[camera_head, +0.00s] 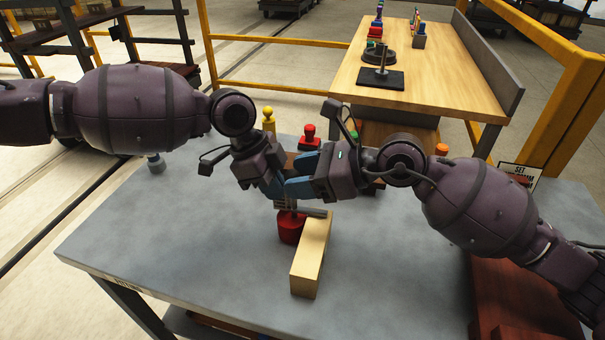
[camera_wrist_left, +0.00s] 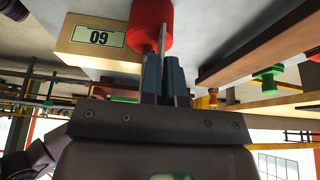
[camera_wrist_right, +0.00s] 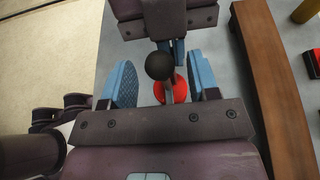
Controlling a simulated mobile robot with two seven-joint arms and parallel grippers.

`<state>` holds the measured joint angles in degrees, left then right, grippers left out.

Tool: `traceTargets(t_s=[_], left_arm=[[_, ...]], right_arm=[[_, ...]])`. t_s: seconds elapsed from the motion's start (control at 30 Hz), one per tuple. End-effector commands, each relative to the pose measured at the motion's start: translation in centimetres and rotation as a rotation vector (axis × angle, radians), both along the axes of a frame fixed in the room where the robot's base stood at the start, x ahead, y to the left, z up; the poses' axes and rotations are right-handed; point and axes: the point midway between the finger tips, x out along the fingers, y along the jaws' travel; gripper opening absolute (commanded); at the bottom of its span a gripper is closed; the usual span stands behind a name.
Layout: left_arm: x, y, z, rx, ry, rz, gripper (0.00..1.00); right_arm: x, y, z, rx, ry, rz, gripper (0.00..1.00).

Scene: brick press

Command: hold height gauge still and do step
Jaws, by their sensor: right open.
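The height gauge has a red round base (camera_head: 291,228) on the grey table, with a grey arm (camera_head: 310,210) reaching over the far end of a pale wooden block (camera_head: 311,258). I cannot tell whether they touch. The block's label shows upside down in the left wrist view (camera_wrist_left: 98,38). My left gripper (camera_head: 276,192) is shut on the gauge's thin grey post above the base; its closed blue fingers show there (camera_wrist_left: 166,78). My right gripper (camera_head: 302,168) is open, its fingers on either side of the gauge's black top knob (camera_wrist_right: 160,66), apart from it.
Behind the grippers stand a yellow peg (camera_head: 268,118) and a red knob (camera_head: 309,131) near a brown wooden bar (camera_wrist_right: 272,95). An orange peg (camera_head: 441,149) and a sign (camera_head: 519,173) are at the right. The table's front left is clear. A wooden bench (camera_head: 420,75) stands behind.

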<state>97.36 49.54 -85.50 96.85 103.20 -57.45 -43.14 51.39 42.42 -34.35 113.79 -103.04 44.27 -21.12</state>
Motion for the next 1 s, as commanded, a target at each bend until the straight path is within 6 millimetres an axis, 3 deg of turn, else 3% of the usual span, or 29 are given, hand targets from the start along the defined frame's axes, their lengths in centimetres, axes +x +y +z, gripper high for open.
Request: traceTargets(t_s=[0.2,0.57,0.73,1.0], left_arm=[[0.0,0.0,0.0,0.0,0.0,0.0,0.0],[0.0,0.0,0.0,0.0,0.0,0.0,0.0],[0.0,0.0,0.0,0.0,0.0,0.0,0.0],[0.0,0.0,0.0,0.001,0.0,0.0,0.0]], right_arm=[[0.0,0.0,0.0,0.0,-0.001,0.0,0.53],[0.0,0.0,0.0,0.0,-0.001,0.0,0.0],[0.0,0.0,0.3,0.0,-0.002,0.001,0.0],[0.0,0.1,2.5,0.001,-0.003,0.001,0.0]])
